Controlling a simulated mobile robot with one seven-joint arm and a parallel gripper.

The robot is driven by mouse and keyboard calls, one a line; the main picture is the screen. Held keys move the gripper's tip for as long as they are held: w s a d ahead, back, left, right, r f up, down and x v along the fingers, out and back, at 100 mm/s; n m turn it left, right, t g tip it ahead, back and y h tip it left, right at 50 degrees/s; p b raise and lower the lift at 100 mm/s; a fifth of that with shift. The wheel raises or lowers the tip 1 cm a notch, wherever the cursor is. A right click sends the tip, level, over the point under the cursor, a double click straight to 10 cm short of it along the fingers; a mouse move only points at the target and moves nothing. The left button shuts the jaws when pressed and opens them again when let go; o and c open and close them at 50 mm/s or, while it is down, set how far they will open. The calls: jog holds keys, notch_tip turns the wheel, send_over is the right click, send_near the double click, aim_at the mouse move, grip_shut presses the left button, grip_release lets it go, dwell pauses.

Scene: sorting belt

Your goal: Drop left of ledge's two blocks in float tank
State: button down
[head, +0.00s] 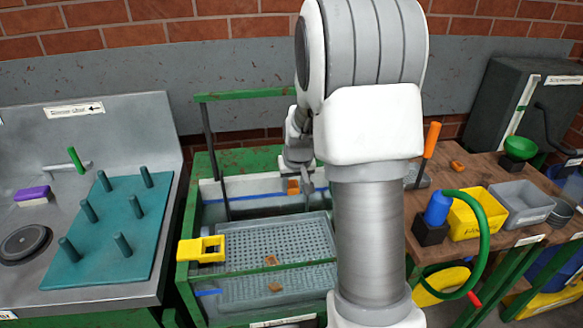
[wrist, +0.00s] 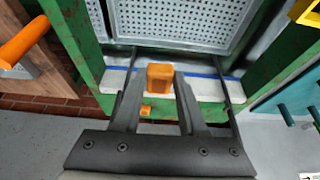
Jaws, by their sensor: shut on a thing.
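My gripper (wrist: 160,82) is shut on an orange block (wrist: 160,78), gripped between its fingertips in the wrist view. In the head view the held block (head: 293,186) shows below my gripper (head: 300,182), over the back part of the float tank (head: 186,240). A second, smaller-looking orange block (wrist: 145,111) shows between the fingers, at the green ledge (wrist: 208,114) behind the tank's white wall. The head view does not show this second block; my arm hides part of that ledge (head: 235,160).
A perforated tray (head: 262,240) fills the tank's front, with orange-brown pieces (head: 275,287) near it. A yellow bracket (head: 201,250) sits on the left rim. A sink with teal pegs (head: 110,240) stands left; a cluttered wooden bench (head: 430,205) stands right.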

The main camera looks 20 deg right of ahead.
jog(key=s+a+f+b, duration=0.1)
jog(key=s+f+b, duration=0.2)
jog(key=f+b, duration=0.4)
notch_tip(320, 180, down, 4)
jog(key=shift+s+r, duration=0.15)
jog(key=shift+s, duration=0.05)
dwell(0.3)
jog(key=shift+c, duration=1.9)
grip_release()
jog(key=p+v, duration=0.3)
jog(key=v, duration=1.4)
jog(key=shift+s+r, duration=0.15)
jog(key=shift+s, duration=0.05)
